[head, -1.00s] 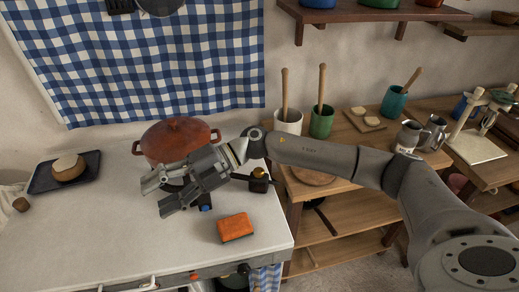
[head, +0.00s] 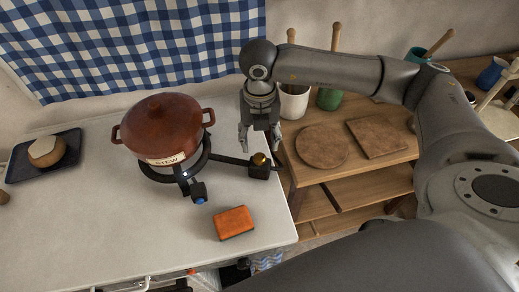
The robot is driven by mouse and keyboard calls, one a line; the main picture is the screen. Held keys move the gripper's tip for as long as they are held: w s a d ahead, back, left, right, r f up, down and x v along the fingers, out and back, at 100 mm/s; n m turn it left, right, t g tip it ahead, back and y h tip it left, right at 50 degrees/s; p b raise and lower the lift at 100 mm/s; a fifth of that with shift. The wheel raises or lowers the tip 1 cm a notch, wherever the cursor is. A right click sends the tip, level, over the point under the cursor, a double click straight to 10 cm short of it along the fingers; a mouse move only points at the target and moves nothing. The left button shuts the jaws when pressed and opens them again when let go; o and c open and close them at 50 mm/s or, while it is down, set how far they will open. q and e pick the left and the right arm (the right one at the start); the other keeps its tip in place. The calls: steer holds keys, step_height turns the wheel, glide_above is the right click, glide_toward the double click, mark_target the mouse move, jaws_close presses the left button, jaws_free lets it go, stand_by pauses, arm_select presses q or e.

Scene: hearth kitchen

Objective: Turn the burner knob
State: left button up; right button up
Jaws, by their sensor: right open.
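A black ring burner (head: 205,158) sits on the white counter under a red-brown lidded pot labelled STEW (head: 160,125). A black bar runs right from the burner to a dark block with a round brass knob (head: 259,159) on top. A second short arm at the front ends in a dark block with a blue tip (head: 200,200). My right gripper (head: 260,146) points down, open, with its fingers just above and behind the brass knob. I cannot tell whether they touch it. My left gripper is not in view.
An orange sponge (head: 234,223) lies on the counter in front of the knob. A dark tray (head: 70,162) with a round loaf (head: 46,151) is at left. A wooden side table (head: 312,178) stands right, with utensil crocks (head: 293,103) at its back.

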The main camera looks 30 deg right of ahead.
mark_target(259, 156)
steer(key=f+p, duration=0.1)
steer(key=f, duration=0.5)
steer(key=shift+w+d+f+p, duration=0.1)
steer(key=shift+w+d+p, duration=0.1)
steer(key=shift+p, duration=0.15)
steer(key=shift+a+f, duration=0.1)
steer(key=shift+f, duration=0.75)
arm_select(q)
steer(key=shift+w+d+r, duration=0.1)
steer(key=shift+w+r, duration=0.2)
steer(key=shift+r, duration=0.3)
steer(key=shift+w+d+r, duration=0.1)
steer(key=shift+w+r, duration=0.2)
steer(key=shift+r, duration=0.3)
arm_select(e)
steer(key=shift+c, duration=0.2)
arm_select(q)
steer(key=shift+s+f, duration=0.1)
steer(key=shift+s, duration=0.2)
arm_select(e)
steer(key=c, duration=1)
